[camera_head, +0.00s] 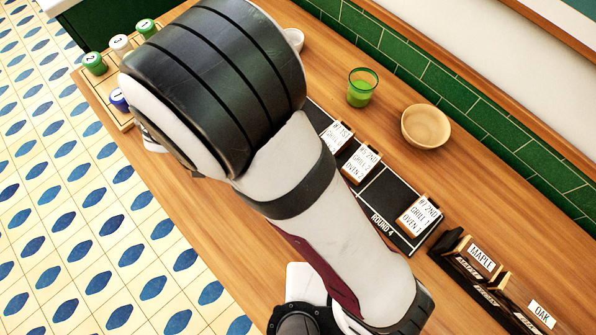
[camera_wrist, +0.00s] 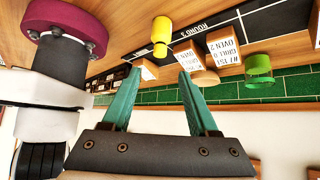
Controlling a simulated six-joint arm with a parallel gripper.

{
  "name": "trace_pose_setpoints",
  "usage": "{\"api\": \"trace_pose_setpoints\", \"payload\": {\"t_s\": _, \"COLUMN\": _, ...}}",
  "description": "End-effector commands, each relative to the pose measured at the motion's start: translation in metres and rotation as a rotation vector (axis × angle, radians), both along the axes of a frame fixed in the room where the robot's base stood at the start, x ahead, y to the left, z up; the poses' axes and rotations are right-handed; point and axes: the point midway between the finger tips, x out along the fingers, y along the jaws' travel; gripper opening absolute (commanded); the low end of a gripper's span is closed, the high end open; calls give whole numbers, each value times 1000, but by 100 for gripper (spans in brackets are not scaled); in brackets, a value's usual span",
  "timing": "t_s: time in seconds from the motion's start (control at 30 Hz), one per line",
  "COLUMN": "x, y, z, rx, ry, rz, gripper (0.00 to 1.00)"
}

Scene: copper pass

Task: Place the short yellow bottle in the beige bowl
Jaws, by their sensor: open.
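The short yellow bottle (camera_wrist: 161,34) shows in the wrist view, beyond my fingertips, near the black board. It appears upside down there because the view is inverted. In the head view my arm hides it. The beige bowl (camera_head: 425,127) stands on the counter near the green-tiled wall in the head view; its interior looks empty. In the wrist view a beige rounded part (camera_wrist: 205,78), likely the bowl, shows partly behind a card block. My gripper (camera_wrist: 157,70) has two teal fingers spread apart with nothing between them. It is apart from the bottle.
A green glass (camera_head: 362,88) stands left of the bowl. Lettered card blocks (camera_head: 418,214) sit on the black board (camera_head: 379,200). MAPLE and OAK signs (camera_head: 483,258) stand at the lower right. A wooden rack (camera_head: 108,87) with several numbered bottles is at the upper left.

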Motion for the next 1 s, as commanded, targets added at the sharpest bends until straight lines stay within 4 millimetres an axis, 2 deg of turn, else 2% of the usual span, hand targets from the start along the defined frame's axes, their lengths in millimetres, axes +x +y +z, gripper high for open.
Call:
{"api": "trace_pose_setpoints", "payload": {"t_s": 0.1, "x": 0, "y": -1, "z": 3, "rx": 9, "ry": 15, "rz": 1, "gripper": 60}}
{"api": "trace_pose_setpoints", "payload": {"t_s": 0.17, "x": -1, "y": -12, "z": 12, "rx": 53, "ry": 84, "rz": 10, "gripper": 60}}
{"api": "trace_pose_setpoints", "payload": {"t_s": 0.27, "x": -13, "y": -46, "z": 42, "rx": 254, "ry": 306, "rz": 85, "gripper": 60}}
{"api": "trace_pose_setpoints", "payload": {"t_s": 0.33, "x": -31, "y": -69, "z": 62, "rx": 464, "ry": 441, "rz": 222, "gripper": 60}}
{"api": "trace_pose_setpoints", "payload": {"t_s": 0.43, "x": -56, "y": -88, "z": 81, "rx": 720, "ry": 494, "rz": 501, "gripper": 60}}
{"api": "trace_pose_setpoints", "payload": {"t_s": 0.5, "x": -70, "y": -92, "z": 88, "rx": 820, "ry": 463, "rz": 702, "gripper": 60}}
{"api": "trace_pose_setpoints", "payload": {"t_s": 0.63, "x": -81, "y": -93, "z": 93, "rx": 867, "ry": 387, "rz": 968, "gripper": 60}}
{"api": "trace_pose_setpoints", "payload": {"t_s": 0.7, "x": -83, "y": -92, "z": 94, "rx": 864, "ry": 366, "rz": 1037, "gripper": 72}}
{"api": "trace_pose_setpoints", "payload": {"t_s": 0.77, "x": -84, "y": -92, "z": 94, "rx": 863, "ry": 364, "rz": 1059, "gripper": 83}}
{"api": "trace_pose_setpoints", "payload": {"t_s": 1.0, "x": -83, "y": -92, "z": 94, "rx": 862, "ry": 366, "rz": 1063, "gripper": 84}}
